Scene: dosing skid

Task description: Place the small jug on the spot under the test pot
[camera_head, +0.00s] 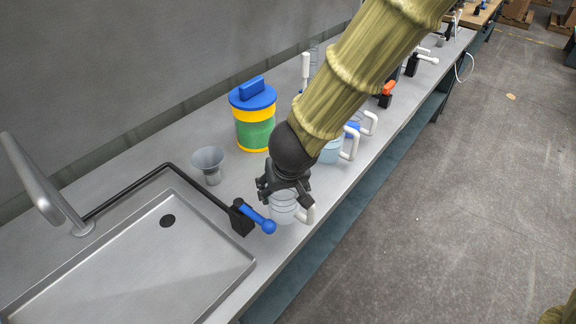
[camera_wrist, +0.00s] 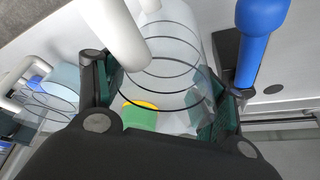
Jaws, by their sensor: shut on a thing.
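A clear jug with dark rings and a white handle (camera_head: 283,210) is at the counter's front edge, beside the blue-handled valve. My gripper (camera_head: 284,190) is shut around its upper part. In the wrist view the jug (camera_wrist: 172,48) fills the space between the fingers of my gripper (camera_wrist: 160,95), with its white handle toward the upper left. I cannot tell whether its base touches the counter. I cannot pick out the test pot or the spot under it for certain; my arm hides part of the counter behind.
A blue-handled valve (camera_head: 258,217) stands close left of the jug. A grey funnel (camera_head: 208,160) and a blue-lidded yellow-green container (camera_head: 255,128) stand behind. Jugs with bluish contents (camera_head: 330,152) stand to the right. A sink (camera_head: 130,262) lies left.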

